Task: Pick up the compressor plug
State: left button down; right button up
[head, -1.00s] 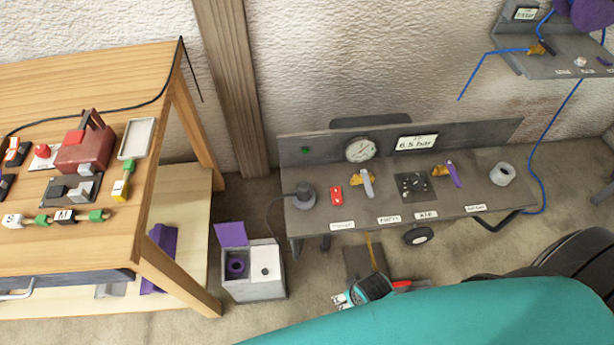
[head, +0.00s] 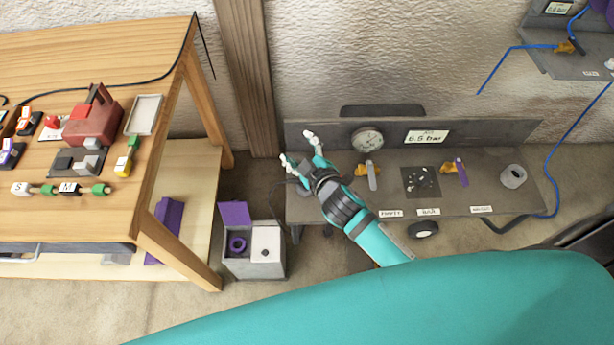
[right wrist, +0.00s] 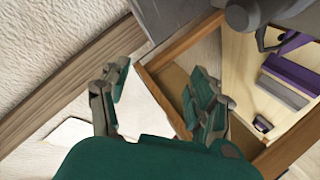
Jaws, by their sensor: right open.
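My right gripper (head: 297,148) is in front of the left end of the grey compressor panel (head: 395,208) in the head view. Its two white-tipped fingers are spread, with nothing visible between them. The round grey plug and the red switch at that end are hidden behind the gripper and wrist. In the right wrist view the gripper (right wrist: 160,85) is also open and empty. A large grey part (right wrist: 275,14) at the top is too cropped to identify. My left gripper is not in view.
A gauge (head: 367,140), two yellow valves (head: 367,169) (head: 449,166) and a grey ring (head: 513,176) are on the panel. A grey box with a purple lid (head: 235,214) stands on the floor between panel and wooden bench (head: 180,240). A wooden post (head: 247,80) is behind.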

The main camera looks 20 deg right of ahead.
jog(key=w+a+r+n+y, duration=0.2)
jog(key=a+r+n+y, duration=1.1)
jog(key=a+r+n, duration=0.35)
jog(key=s+a+n+g+y, duration=0.3)
jog(key=s+a+n+g, duration=0.2)
jog(key=n+g, duration=0.6)
jog(key=s+d+f+n+g+h, duration=0.2)
jog(key=d+f+n+g+h, duration=0.3)
jog(key=f+n+h, duration=0.45)
jog(key=w+d+n+t+h, duration=0.15)
jog(key=d+h, duration=0.25)
jog(key=d, duration=0.4)
jog(key=w+d+t+h, duration=0.1)
jog(key=w+d+h, duration=0.25)
jog(key=d, duration=0.55)
jog(key=shift+g+h, duration=0.25)
jog(key=shift+h, duration=0.15)
notch_tip(320, 180, down, 12)
jog(key=b, duration=0.5)
jog(key=shift+s+r+b, duration=0.15)
jog(key=shift+r+b, duration=0.1)
jog(key=shift+b, duration=0.05)
jog(key=shift+f+b, duration=0.35)
jog(key=shift+f, duration=0.35)
jog(key=f+b, duration=0.2)
jog(key=f, duration=0.3)
jog(key=shift+s+d+b, duration=0.25)
jog(key=shift+d+b, duration=0.1)
jog(key=shift+b, duration=0.05)
